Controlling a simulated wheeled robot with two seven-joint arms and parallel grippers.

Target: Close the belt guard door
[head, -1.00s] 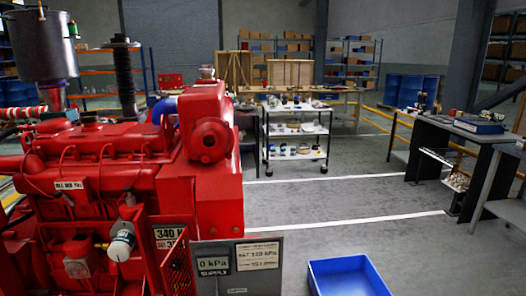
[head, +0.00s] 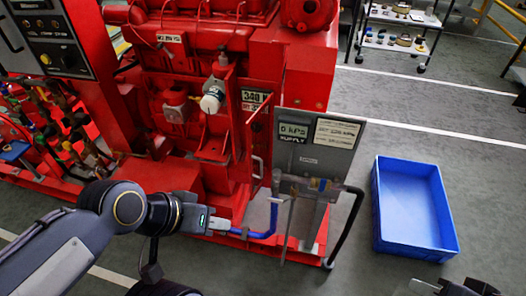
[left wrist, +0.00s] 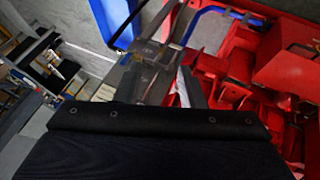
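A narrow red framed panel (head: 257,112), which looks like the belt guard door, stands out from the red engine in the head view. It is seen nearly edge-on beside the grey gauge board, so how far it stands open is hard to tell. My left gripper (head: 222,225) is low in front of the engine, below and left of that panel and apart from it. Its pale fingers look close together, and I see nothing between them. The left wrist view shows a pale finger (left wrist: 188,88) in front of red machinery. My right gripper (head: 440,287) is partly cut off at the bottom right.
The grey gauge board (head: 318,140) stands right of the panel, with pipes and a dark hose below. A blue pipe (head: 262,232) runs close to my left gripper. A blue crate (head: 412,205) is on the floor at right. Clear floor lies beyond it.

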